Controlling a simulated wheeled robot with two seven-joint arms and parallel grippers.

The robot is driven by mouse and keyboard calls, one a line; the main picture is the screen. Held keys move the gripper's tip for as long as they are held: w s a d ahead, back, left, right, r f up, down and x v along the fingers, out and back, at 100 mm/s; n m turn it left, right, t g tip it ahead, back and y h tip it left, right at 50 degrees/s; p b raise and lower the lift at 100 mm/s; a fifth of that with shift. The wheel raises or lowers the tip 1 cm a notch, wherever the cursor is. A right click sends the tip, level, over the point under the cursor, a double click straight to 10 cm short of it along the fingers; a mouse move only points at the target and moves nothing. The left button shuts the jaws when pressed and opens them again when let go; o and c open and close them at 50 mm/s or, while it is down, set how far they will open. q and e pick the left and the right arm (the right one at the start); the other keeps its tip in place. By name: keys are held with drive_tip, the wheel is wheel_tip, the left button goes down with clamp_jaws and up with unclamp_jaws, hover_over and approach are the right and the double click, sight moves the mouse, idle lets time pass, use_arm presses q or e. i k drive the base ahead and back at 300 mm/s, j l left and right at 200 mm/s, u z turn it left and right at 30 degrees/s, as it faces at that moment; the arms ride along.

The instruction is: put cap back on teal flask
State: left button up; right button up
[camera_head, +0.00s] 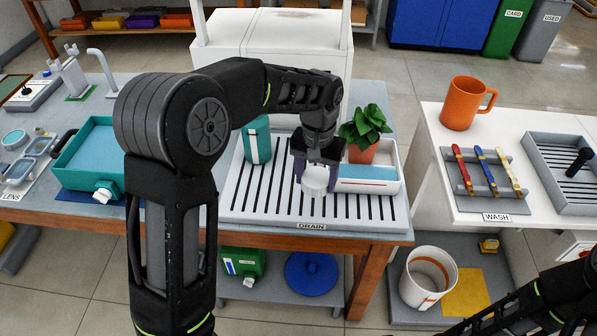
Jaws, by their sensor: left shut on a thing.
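My left gripper (317,178) points down over the middle of the drain rack (235,205) and is shut on a white round cap (315,180). The cap shows between and below its dark fingers. The teal flask (257,145), with a pale label on its side, stands upright at the back left of the rack. My left arm passes close above it, and its top is partly hidden. The gripper and cap are to the right of the flask and apart from it. My right arm shows at the lower right; its gripper is not visible.
A potted plant (365,130) and a white bin with a blue front (368,178) stand right of the gripper. A teal tray (90,150) is at the left. An orange mug (463,103) and brush rack (480,172) are on the right-hand counter. The front rack slats are clear.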

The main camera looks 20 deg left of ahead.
sight(256, 134)
drive_tip(key=k+j+u, duration=0.15)
drive_tip(key=j, duration=0.2)
drive_tip(key=k+j+u, duration=0.15)
drive_tip(key=j, duration=0.2)
drive_tip(key=j+u, duration=0.2)
drive_tip(key=j, duration=0.15)
drive_tip(key=k+j+u, duration=0.15)
drive_tip(key=j, duration=0.25)
